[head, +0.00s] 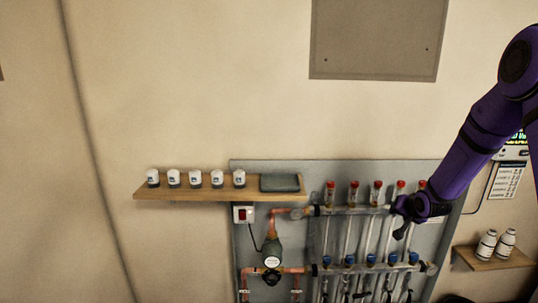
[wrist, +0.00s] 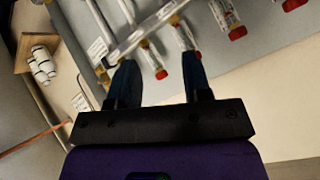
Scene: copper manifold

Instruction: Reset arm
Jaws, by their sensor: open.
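My purple arm reaches in from the right in the head view. My gripper (head: 403,218) is in front of the copper manifold (head: 350,211), near its right end. In the wrist view my gripper (wrist: 158,72) shows two dark fingers spread apart with nothing held between them. Red-capped valves (head: 376,190) stand in a row along the upper pipe, and some also show beyond the fingers in the wrist view (wrist: 237,32). Blue-handled valves (head: 370,260) line the lower pipe. I cannot tell whether a finger touches a pipe or valve.
A wooden shelf (head: 220,193) at left holds several white containers (head: 196,178) and a dark tray (head: 280,182). A small shelf (head: 494,260) at right holds two white bottles (head: 487,246). The wall above the manifold is clear below a grey panel (head: 376,40).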

